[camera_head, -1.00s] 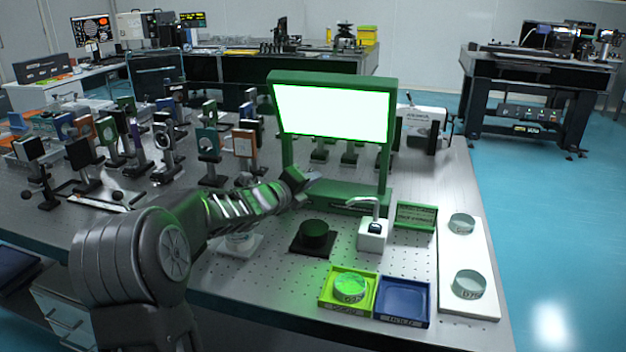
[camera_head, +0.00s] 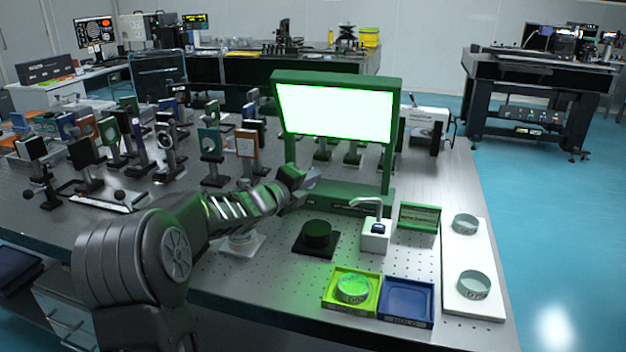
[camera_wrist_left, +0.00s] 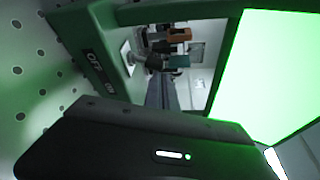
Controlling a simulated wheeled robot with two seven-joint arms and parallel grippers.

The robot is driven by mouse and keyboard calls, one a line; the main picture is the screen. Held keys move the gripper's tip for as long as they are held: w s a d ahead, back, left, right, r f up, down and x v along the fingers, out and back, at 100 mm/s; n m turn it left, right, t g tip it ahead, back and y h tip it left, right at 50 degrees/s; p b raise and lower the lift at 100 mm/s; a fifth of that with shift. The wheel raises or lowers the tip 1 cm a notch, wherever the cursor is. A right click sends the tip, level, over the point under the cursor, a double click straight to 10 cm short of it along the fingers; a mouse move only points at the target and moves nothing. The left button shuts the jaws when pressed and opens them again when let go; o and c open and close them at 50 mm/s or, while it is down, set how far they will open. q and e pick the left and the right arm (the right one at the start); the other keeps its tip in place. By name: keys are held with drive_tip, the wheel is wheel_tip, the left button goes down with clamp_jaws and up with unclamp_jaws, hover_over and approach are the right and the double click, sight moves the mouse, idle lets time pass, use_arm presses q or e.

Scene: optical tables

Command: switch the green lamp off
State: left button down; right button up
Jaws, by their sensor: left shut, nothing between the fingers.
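The green lamp (camera_head: 391,84) stands on the table, a green frame on two posts with a wide panel lit bright white. Its green base (camera_head: 345,202) lies under the panel. In the left wrist view the lit panel (camera_wrist_left: 265,75) fills the right side, and the green base (camera_wrist_left: 92,45) carries white lettering that seems to include "OFF". My left gripper (camera_head: 313,179) is shut and empty, at the left post just above the base. I cannot tell whether it touches the lamp, and the switch is not clearly seen. My right gripper is not in view.
A black round piece on a square plate (camera_head: 317,237) stands in front of the lamp. To the right are a white dispenser (camera_head: 374,236), a green box (camera_head: 419,217), a yellow-green tray (camera_head: 331,303), a blue tray (camera_head: 405,299) and a white board (camera_head: 476,253). Optic mounts crowd the left.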

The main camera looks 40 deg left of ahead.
use_arm(q)
drive_tip(key=n, duration=0.1)
drive_tip(key=a+n+t+b, duration=0.1)
drive_tip(key=n+b, duration=0.1)
drive_tip(key=shift+s+a+r+n, duration=0.2)
drive_tip(key=shift+s+n, duration=0.05)
drive_tip(key=shift+n, duration=0.15)
drive_tip(key=shift+s+a+r+b, duration=0.15)
drive_tip(key=shift+a+b, duration=0.2)
drive_tip(key=shift+r, duration=0.1)
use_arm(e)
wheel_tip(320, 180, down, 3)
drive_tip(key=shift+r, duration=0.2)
use_arm(q)
drive_tip(key=shift+d, duration=0.15)
drive_tip(key=shift+w+d+r, duration=0.2)
drive_tip(key=shift+w, duration=0.05)
drive_tip(key=s+d, duration=0.3)
drive_tip(key=s, duration=0.6)
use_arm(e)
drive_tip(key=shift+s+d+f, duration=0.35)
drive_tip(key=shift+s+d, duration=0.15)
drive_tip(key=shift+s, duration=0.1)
use_arm(q)
drive_tip(key=shift+s+f, duration=0.1)
